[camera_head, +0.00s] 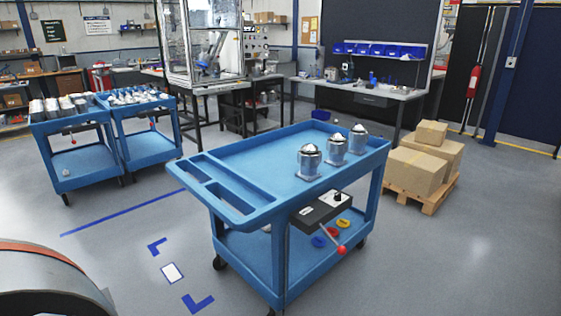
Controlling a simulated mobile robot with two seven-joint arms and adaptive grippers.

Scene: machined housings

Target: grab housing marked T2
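Three metal housings with shiny domed tops stand upright in a slanting row at the right side of the blue cart's top (262,165). They are the near housing (309,162), the middle housing (336,149) and the far housing (357,139). Each sits on a small square base. I cannot read any marking on them, so I cannot tell which is T2. Neither of my grippers is in view.
Two blue carts with many parts (135,98) stand at the left. Cardboard boxes on a pallet (418,170) stand at the right. Floor left of the cart is open, with blue tape marks (172,272).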

